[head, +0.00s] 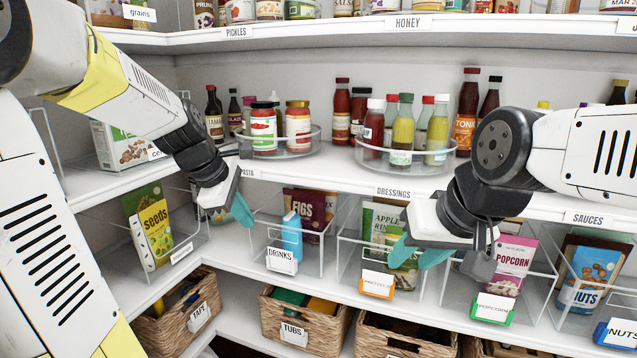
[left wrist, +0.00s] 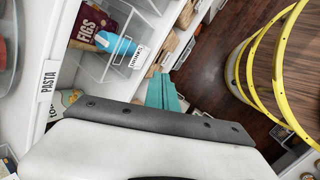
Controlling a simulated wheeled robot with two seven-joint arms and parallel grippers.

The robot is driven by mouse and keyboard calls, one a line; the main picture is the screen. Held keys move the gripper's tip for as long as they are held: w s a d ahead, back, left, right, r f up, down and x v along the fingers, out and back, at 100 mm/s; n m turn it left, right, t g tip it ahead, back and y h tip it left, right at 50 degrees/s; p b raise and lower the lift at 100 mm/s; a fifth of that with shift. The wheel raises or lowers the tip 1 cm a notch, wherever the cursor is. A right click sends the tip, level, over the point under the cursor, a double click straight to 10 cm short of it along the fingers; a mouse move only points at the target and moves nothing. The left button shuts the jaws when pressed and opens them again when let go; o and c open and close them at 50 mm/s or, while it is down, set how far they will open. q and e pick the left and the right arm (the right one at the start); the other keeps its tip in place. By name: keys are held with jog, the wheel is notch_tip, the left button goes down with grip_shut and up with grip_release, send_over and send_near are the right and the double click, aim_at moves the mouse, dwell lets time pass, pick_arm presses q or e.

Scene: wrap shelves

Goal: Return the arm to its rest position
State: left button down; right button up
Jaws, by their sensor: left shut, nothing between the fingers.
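My left gripper (head: 242,211) has teal fingers that are shut with nothing between them. In the head view it hangs in front of the shelf edge by the PASTA label, left of the drinks bin. Its closed fingers also show in the left wrist view (left wrist: 162,92), over open space near the shelf front. My right gripper (head: 412,260) is in front of the middle bins, below the DRESSINGS label. Its two teal fingers look spread apart, with nothing seen between them. Both arms reach in from the sides of the head view.
A clear drinks bin (head: 257,236) holds a blue bottle (head: 291,236). Turntables with jars (head: 283,146) and bottles (head: 402,160) stand on the shelf above. Wicker baskets (head: 271,317) sit below. The left wrist view shows open wooden floor (left wrist: 208,62) and a yellow-rimmed round object (left wrist: 247,70).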

pick_arm(q)
jog(key=s+d+r+m, duration=0.1)
jog(key=s+m, duration=0.8)
jog(key=s+d+r+m+t+y, duration=0.1)
jog(key=s+m, duration=0.7)
jog(key=s, duration=0.1)
jog(key=shift+d+r+m+t, duration=0.3)
jog(key=shift+m, duration=0.1)
